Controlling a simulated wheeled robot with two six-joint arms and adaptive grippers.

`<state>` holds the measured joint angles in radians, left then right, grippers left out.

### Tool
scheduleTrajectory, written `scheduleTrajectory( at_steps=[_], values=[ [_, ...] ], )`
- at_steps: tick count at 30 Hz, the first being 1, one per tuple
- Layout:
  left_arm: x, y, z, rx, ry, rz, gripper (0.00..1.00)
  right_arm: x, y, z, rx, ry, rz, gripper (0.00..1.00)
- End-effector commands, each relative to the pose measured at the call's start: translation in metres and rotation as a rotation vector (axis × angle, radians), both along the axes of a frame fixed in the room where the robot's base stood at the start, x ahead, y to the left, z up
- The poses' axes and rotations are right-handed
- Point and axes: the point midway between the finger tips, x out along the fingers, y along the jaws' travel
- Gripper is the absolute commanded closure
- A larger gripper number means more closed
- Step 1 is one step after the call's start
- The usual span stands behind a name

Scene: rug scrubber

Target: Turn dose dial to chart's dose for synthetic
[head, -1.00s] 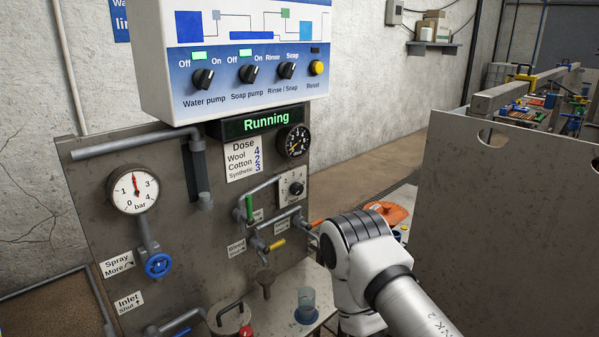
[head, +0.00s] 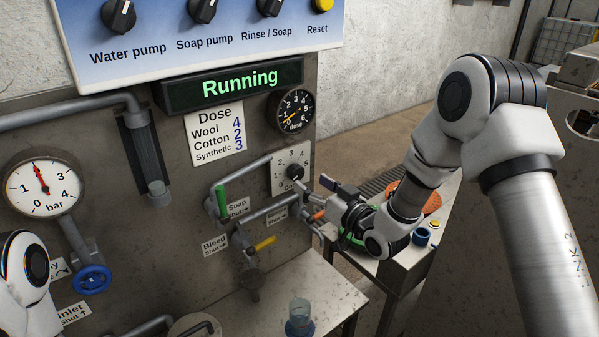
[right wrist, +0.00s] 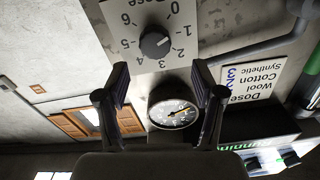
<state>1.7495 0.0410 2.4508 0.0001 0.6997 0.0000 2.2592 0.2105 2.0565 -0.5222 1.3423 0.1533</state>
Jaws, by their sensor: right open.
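The dose dial (head: 295,171) is a dark round knob on a pale numbered plate (head: 278,181); in the right wrist view the knob (right wrist: 155,43) appears upside down, numbered 0 to 6. Its pale mark seems to point near 1, but I cannot be sure. The dose chart (head: 215,134) reads Wool 4, Cotton 2, Synthetic 3. My right gripper (head: 313,189) is open in front of the dial; in the right wrist view its fingers (right wrist: 161,80) stand apart, with the knob beyond them, apparently untouched. My left arm shows at lower left; its gripper is out of view.
The dose gauge (head: 291,111) has its yellow needle low, near 0 to 1. The display (head: 232,86) reads Running. Pipes with a green handle (head: 222,201) and a yellow handle (head: 265,243) lie left of and below the dial. A clear cup (head: 299,318) stands on the ledge.

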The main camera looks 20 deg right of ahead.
Motion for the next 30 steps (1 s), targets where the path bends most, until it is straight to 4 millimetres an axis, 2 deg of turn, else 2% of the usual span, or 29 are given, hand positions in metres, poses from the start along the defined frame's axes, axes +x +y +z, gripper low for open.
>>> scheduleTrajectory(
  at_steps=[3,9,12,18,19,21,24,30],
  values=[
    [0.000,0.000,0.011,0.000,-0.001,-0.001,0.60,0.021,0.009,0.003,-0.002,0.001,0.003,0.32],
    [0.001,0.000,0.020,0.000,-0.002,-0.001,0.60,0.054,0.020,0.001,-0.001,0.002,0.001,0.32],
    [0.001,0.000,0.021,0.000,-0.002,-0.001,0.60,0.060,0.023,0.000,0.000,0.002,0.000,0.32],
    [0.000,0.000,0.020,0.000,-0.001,-0.001,0.60,0.061,0.023,-0.001,0.001,0.004,0.000,0.32],
    [0.000,0.000,0.020,0.000,-0.001,-0.001,0.60,0.061,0.023,-0.001,0.001,0.004,0.000,0.36],
    [0.000,0.000,0.020,0.000,-0.001,-0.001,0.60,0.061,0.023,-0.001,0.001,0.004,0.000,0.60],
    [0.001,0.000,0.020,0.000,-0.001,-0.001,0.60,0.061,0.023,-0.001,0.001,0.004,0.000,0.92],
    [0.001,0.000,0.019,0.000,-0.001,-0.001,0.60,0.061,0.023,-0.001,0.004,0.005,0.000,0.92]
  ],
)
